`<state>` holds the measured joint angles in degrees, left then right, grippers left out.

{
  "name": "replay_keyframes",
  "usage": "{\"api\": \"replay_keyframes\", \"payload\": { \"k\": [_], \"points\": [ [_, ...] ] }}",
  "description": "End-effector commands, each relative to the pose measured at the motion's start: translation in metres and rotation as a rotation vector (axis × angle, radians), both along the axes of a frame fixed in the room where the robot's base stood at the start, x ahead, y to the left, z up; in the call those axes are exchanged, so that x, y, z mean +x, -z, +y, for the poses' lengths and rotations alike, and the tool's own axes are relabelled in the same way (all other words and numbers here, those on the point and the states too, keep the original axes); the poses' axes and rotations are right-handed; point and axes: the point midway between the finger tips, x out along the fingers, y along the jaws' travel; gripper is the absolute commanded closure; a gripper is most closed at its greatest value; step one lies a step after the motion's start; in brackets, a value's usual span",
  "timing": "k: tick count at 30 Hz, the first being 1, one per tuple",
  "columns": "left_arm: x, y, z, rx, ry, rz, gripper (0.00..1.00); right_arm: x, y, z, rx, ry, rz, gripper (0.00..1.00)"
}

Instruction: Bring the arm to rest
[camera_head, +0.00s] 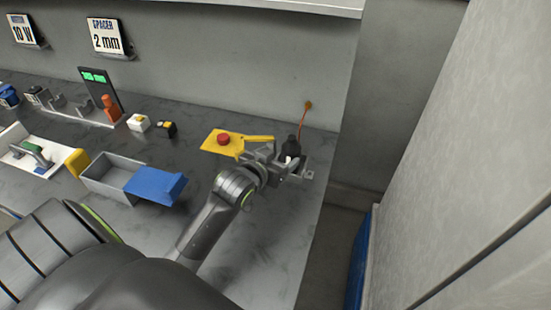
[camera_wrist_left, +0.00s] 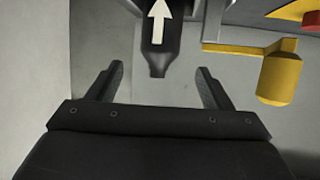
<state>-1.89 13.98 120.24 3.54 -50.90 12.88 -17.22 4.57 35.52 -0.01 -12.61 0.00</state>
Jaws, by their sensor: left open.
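My left arm comes in from the lower left in the head view. Its gripper (camera_head: 288,168) is at the right end of the bench, by a black plug-like part (camera_head: 292,147) with a white mark. In the left wrist view my left gripper (camera_wrist_left: 160,70) is open, with a finger on each side. The black part (camera_wrist_left: 157,45), with a white arrow, lies ahead, its narrow end level with the gap between the fingertips. Neither finger appears to touch it. My right gripper is out of view.
A yellow plate (camera_head: 215,147) with a red button (camera_head: 223,139) and a yellow lever (camera_head: 258,138) is close to the left gripper. The bench's right edge and a wall are near.

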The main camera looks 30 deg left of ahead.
Motion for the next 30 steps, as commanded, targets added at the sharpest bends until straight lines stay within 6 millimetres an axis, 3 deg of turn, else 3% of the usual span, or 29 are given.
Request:
{"api": "replay_keyframes", "payload": {
  "k": [6,22,30],
  "points": [
    [-0.009,-0.004,0.000,0.000,0.000,0.000,0.27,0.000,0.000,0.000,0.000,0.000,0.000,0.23],
    [-0.008,-0.006,0.000,0.000,0.000,0.000,0.27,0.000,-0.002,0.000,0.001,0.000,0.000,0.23],
    [-0.008,-0.049,0.000,0.000,0.000,0.000,0.27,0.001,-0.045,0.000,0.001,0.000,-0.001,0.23]
  ]
}}
